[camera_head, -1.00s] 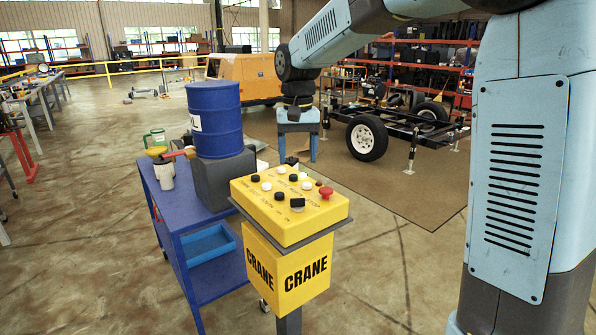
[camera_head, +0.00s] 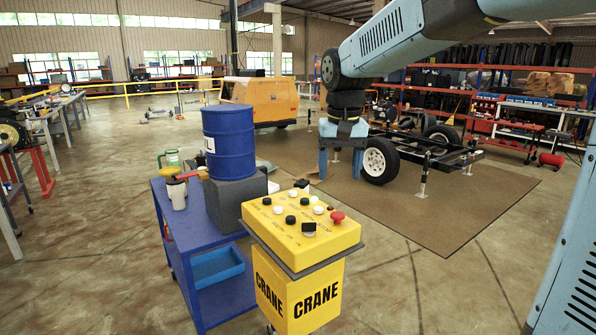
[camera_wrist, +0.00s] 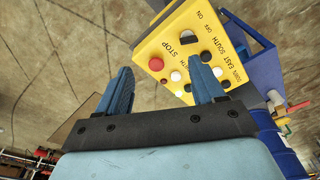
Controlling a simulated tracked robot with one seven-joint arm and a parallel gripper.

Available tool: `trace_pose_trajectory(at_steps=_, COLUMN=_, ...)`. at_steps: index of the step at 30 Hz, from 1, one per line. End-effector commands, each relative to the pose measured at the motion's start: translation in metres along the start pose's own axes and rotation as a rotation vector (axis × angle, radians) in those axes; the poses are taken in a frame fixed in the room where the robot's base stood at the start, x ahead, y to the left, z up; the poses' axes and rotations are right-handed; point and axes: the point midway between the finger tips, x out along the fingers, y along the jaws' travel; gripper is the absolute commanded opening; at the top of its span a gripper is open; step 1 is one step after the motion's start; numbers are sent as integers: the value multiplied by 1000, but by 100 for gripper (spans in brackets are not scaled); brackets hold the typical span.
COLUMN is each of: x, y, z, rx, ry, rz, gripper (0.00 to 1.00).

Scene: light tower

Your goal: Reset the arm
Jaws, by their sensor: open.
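My gripper (camera_head: 341,164) hangs down from my blue arm, with its two blue fingers apart and nothing between them. In the head view it is behind and above the yellow crane control box (camera_head: 303,229). In the wrist view my gripper (camera_wrist: 164,90) shows both fingers spread, with the crane control box (camera_wrist: 208,22) beyond the fingertips. The box has a red stop button (camera_head: 338,217) and several black and white knobs. No contact between the fingers and the box shows.
A blue cart (camera_head: 204,237) stands left of the box, carrying a blue barrel (camera_head: 229,143) on a grey block. A black trailer frame with wheels (camera_head: 380,160) stands on a brown mat behind. Open floor lies right of the box.

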Motion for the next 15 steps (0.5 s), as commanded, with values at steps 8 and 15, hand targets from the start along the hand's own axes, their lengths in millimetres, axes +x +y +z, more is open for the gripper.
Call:
trace_pose_trajectory(at_steps=8, x=-17, y=53, z=64, rx=19, ry=118, rz=2, gripper=68)
trace_pose_trajectory(at_steps=15, x=-18, y=89, z=121, rx=30, ry=214, rz=5, gripper=68)
